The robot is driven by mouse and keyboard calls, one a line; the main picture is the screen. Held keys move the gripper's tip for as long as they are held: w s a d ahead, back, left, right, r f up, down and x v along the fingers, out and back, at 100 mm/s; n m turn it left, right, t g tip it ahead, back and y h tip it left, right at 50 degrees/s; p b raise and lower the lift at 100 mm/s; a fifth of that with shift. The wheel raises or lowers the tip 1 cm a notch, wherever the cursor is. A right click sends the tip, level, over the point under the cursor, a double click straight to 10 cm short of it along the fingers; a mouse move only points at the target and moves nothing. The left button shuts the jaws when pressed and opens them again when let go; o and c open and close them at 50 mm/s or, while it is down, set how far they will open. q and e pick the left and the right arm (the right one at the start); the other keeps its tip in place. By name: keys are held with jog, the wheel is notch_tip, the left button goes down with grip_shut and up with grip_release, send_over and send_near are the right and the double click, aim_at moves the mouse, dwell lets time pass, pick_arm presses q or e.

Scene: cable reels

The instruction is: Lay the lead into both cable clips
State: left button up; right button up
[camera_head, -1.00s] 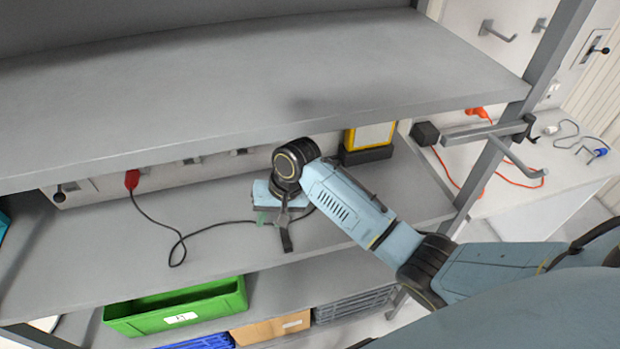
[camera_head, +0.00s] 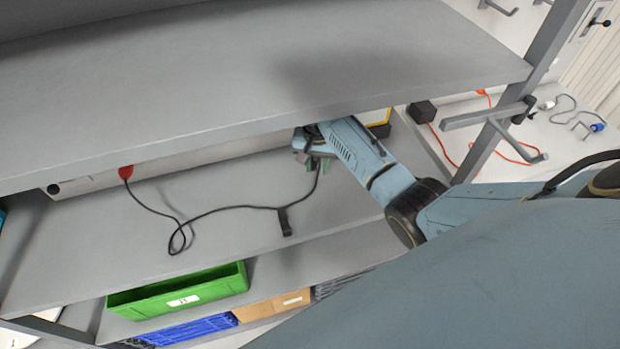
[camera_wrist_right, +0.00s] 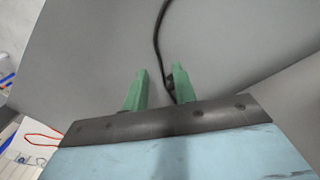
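The black lead (camera_head: 222,208) runs from a red plug (camera_head: 126,172) at the back left, loops on the lower shelf and rises at the right to my right gripper. A flat black piece (camera_head: 285,222) lies on the shelf at the lead. My right gripper (camera_head: 316,164) is above the shelf's back right, under the upper shelf. In the right wrist view its green fingers (camera_wrist_right: 160,90) stand apart, with the lead (camera_wrist_right: 157,40) passing between them, close to the right finger. I cannot make out the cable clips. My left gripper is not in view.
The upper shelf (camera_head: 250,75) overhangs and hides part of the back panel. A yellow and black item (camera_head: 378,122) stands behind my right arm. A green crate (camera_head: 178,292), blue crate (camera_head: 190,329) and cardboard box (camera_head: 270,306) are below. The lower shelf's left part is clear.

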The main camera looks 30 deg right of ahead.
aim_at(316, 180)
jog(key=shift+f+b, duration=0.35)
jog(key=shift+f, duration=0.45)
jog(key=shift+f+b, duration=0.35)
jog(key=shift+f, duration=0.45)
jog(key=shift+f, duration=0.1)
jog(key=shift+f, duration=0.1)
grip_shut()
jog(key=shift+r+p, duration=0.8)
jog(key=shift+r, duration=2.25)
